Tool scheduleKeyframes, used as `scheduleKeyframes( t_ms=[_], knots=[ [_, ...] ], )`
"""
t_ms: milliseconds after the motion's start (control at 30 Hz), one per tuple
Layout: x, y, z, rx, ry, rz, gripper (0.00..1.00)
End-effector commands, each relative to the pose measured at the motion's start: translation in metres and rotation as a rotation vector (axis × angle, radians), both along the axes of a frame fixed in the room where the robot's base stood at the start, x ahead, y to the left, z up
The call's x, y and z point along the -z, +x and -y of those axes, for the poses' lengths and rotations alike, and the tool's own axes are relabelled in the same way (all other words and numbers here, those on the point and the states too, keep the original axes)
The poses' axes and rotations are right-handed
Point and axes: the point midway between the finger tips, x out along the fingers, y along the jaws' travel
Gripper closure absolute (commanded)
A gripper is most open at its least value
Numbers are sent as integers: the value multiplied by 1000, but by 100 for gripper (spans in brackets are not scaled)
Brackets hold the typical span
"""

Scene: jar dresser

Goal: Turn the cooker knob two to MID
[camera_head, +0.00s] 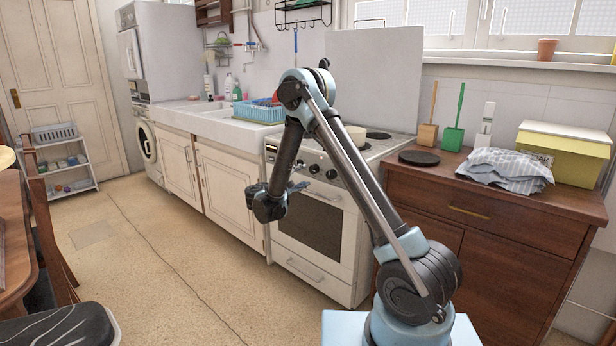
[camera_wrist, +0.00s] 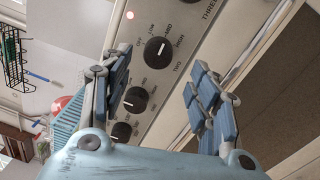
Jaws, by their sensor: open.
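The cooker (camera_head: 310,225) stands between the sink unit and the brown dresser, with a row of dark round knobs on its upper front panel. Knob two (camera_wrist: 157,50), beside the printed word TWO, shows in the wrist view ringed by the marks OFF, LOW, MID and HIGH. A small light mark on its face lies toward MID and HIGH, but its exact setting is hard to read. My gripper (camera_wrist: 158,68) is open and empty, its fingers spread either side of the panel view, apparently not touching the knob. In the head view my gripper (camera_head: 297,187) is before the cooker front.
Two more knobs, (camera_wrist: 135,98) and (camera_wrist: 121,131), lie lower along the panel in the wrist view. The brown dresser (camera_head: 480,215) stands right of the cooker. The floor (camera_head: 190,265) left of my arm is clear.

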Motion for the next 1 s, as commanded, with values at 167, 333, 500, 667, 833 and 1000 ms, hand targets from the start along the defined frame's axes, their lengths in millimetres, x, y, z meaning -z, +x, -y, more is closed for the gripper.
scheduleKeyframes(
  t_ms=[167,333,500,667,833,1000],
  knots=[
    [2,-24,-20,-2,0,0,45],
    [3,-37,-30,0,1,-1,45],
    [3,-41,-33,0,1,-1,45],
    [3,-42,-33,0,1,-1,45],
    [2,-41,-31,3,3,-4,45],
    [-11,-37,-6,28,41,-37,45]
  ],
)
